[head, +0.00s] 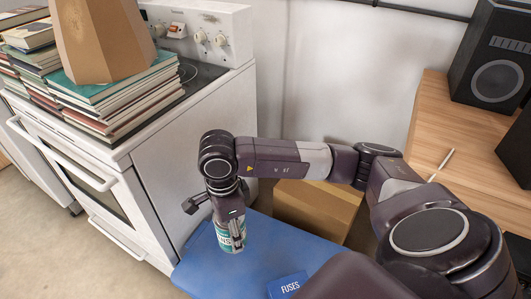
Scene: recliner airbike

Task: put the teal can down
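The teal can (224,238), with a white band and lettering, is upright over the blue surface (205,270) near its back left part. My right gripper (236,236) points down over the can, with one dark finger against the can's near side. The other finger is hidden, and the gripper appears shut on the can. The can's top is covered by the gripper. I cannot tell whether its base touches the blue surface. My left gripper is not in view.
A blue box marked FUSES (288,286) lies on the blue surface at the front. A white stove (190,165) with stacked books (120,95) stands close on the left. A cardboard box (315,212) is behind. A wooden desk (455,125) with speakers (492,60) is right.

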